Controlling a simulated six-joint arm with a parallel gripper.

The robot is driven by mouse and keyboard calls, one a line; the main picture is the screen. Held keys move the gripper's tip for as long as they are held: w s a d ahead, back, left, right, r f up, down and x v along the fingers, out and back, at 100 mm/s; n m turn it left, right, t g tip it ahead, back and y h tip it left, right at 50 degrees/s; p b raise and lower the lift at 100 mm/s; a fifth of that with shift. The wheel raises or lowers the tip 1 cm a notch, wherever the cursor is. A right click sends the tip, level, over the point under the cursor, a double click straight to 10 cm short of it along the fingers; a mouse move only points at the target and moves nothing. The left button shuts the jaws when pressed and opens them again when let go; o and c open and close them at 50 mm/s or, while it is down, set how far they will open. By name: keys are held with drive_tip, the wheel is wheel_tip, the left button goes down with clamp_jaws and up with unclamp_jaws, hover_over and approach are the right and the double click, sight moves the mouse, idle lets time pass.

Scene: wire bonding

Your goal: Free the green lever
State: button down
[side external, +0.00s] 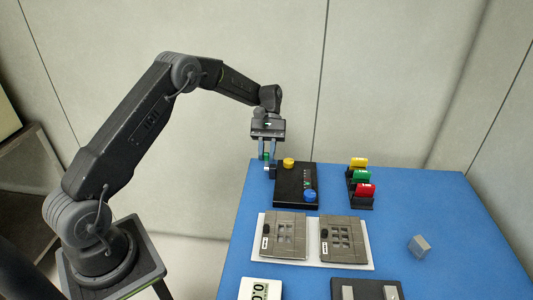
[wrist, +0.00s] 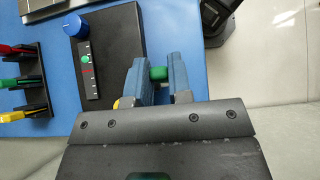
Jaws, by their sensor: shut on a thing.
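The green lever (wrist: 158,73) sits between the two blue-grey fingers of my gripper (wrist: 157,80) in the wrist view. In the side external view a bit of the green lever (side external: 266,156) shows between the fingers of my gripper (side external: 268,165), at the left edge of the black box (side external: 297,190). My gripper is shut on the lever and points down. The lever's lower part and how it joins the box are hidden by the fingers. The box carries a yellow knob (side external: 288,162), a blue knob (side external: 310,196) and a strip with a green light (wrist: 86,59).
A black rack (side external: 361,201) with yellow, green and red tags stands right of the box. Two grey plates (side external: 287,236) (side external: 344,240) lie on a white sheet in front. A grey cube (side external: 419,246) lies at right. A white display (side external: 261,289) and dark tray (side external: 365,288) are nearest.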

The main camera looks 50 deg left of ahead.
drive_tip(key=shift+w+a+r, duration=0.1)
drive_tip(key=c, duration=1)
unclamp_jaws()
drive_tip(key=shift+c, duration=0.2)
drive_tip(key=v, duration=0.7)
drive_tip(key=shift+w+a+r, duration=0.1)
drive_tip(key=shift+r, duration=0.05)
